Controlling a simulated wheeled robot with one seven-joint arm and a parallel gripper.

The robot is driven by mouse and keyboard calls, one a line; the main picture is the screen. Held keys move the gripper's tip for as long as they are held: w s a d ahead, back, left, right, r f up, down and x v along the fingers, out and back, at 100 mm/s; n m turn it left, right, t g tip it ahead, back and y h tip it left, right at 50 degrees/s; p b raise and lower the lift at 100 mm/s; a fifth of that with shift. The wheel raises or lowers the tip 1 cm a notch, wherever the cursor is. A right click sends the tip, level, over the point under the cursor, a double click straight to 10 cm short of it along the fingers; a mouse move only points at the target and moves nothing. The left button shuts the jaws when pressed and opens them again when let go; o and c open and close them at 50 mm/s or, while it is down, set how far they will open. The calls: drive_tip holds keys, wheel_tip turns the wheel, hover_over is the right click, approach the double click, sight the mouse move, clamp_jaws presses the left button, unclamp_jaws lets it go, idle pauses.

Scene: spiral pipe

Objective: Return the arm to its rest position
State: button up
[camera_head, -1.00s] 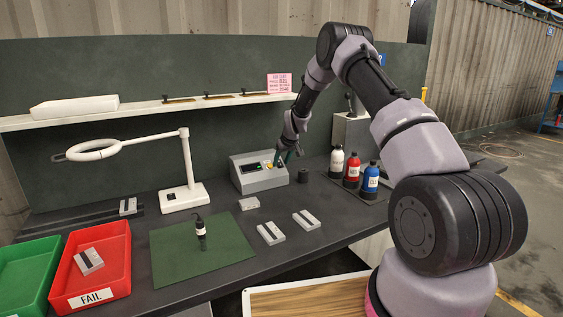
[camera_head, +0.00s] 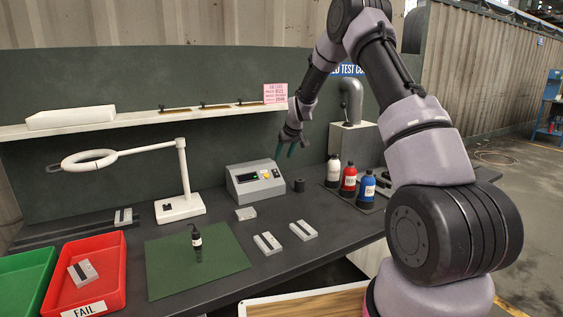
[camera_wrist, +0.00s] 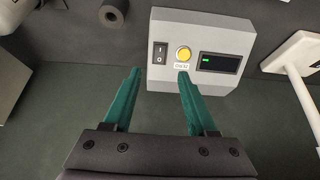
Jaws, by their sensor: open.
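My arm rises on the right of the head view and bends over the bench. My gripper (camera_head: 291,146) hangs in the air above and to the right of the grey control box (camera_head: 254,183). In the wrist view, my gripper's two green fingers (camera_wrist: 158,76) are spread apart with nothing between them. The control box (camera_wrist: 207,75) lies just beyond the fingertips there, with a yellow button, a black rocker switch and a small display with a green light. I cannot tell the exact gap between the fingertips and the box.
Bottles in white (camera_head: 333,171), red (camera_head: 349,180) and blue (camera_head: 367,189) stand right of the box. A ring lamp (camera_head: 181,207) stands left. Small grey blocks (camera_head: 267,243) and a green mat (camera_head: 198,258) with a dark bottle lie in front. A red FAIL tray (camera_head: 87,275) is front left.

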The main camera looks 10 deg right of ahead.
drive_tip(key=shift+s+r, duration=0.15)
drive_tip(key=shift+r, duration=0.05)
drive_tip(key=s+d+r+m, duration=0.3)
drive_tip(key=s+r+m, duration=0.1)
drive_tip(key=s+r, duration=1.9)
drive_tip(key=s+r+m, duration=0.2)
drive_tip(key=s, duration=1)
drive_tip(key=s+d+r+m+t, duration=0.1)
drive_tip(key=s+r, duration=0.1)
drive_tip(key=s, duration=1.1)
drive_tip(key=shift+d+m, duration=0.15)
drive_tip(key=shift+m, duration=0.25)
drive_tip(key=shift+r, duration=0.1)
